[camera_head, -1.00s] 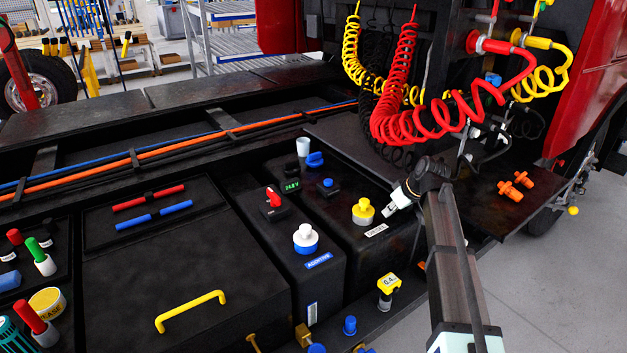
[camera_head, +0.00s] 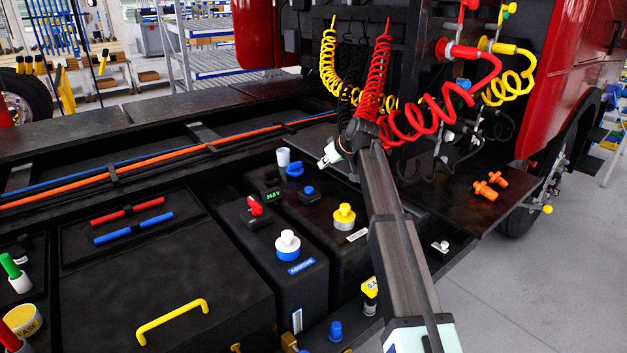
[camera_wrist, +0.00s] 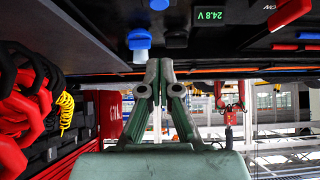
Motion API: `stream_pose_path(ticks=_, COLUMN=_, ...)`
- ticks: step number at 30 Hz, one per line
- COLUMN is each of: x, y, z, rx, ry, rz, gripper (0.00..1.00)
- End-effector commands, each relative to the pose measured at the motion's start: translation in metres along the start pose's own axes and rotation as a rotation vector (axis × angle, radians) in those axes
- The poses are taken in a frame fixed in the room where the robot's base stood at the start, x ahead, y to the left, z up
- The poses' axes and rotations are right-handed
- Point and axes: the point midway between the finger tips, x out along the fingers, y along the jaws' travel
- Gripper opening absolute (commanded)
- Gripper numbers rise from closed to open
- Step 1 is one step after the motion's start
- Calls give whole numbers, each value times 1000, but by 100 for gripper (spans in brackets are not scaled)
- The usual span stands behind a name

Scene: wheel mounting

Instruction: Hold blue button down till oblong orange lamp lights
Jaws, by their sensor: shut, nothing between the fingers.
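The blue button (camera_head: 309,190) sits on a small black box on top of the dark tank, behind the yellow knob. In the wrist view a blue round piece that appears to be this button (camera_wrist: 159,4) is cut by the top edge. My gripper (camera_head: 324,161) is shut and empty, in the air above and behind the button in the head view, apart from it. Its closed fingers show in the wrist view (camera_wrist: 160,66). I cannot make out an oblong orange lamp in either view.
A blue valve knob (camera_head: 294,169) and a white cup (camera_head: 283,157) stand close to the button. A green display (camera_head: 273,195), red switch (camera_head: 255,205), yellow knob (camera_head: 344,216) and white-blue cap (camera_head: 287,244) are nearby. Red coiled hose (camera_head: 374,85) hangs behind my arm.

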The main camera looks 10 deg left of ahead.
Motion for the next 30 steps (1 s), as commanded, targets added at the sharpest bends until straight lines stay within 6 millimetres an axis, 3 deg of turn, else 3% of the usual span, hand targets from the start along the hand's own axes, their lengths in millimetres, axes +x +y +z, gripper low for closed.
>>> stream_pose_path(ticks=8, x=29, y=0, z=-2, rx=-1, ry=-2, rz=-2, gripper=0)
stream_pose_path(ticks=19, x=100, y=0, z=-3, rx=-1, ry=-2, rz=-1, gripper=0)
stream_pose_path(ticks=30, x=125, y=0, z=26, rx=0, ry=0, rz=-1, gripper=0)
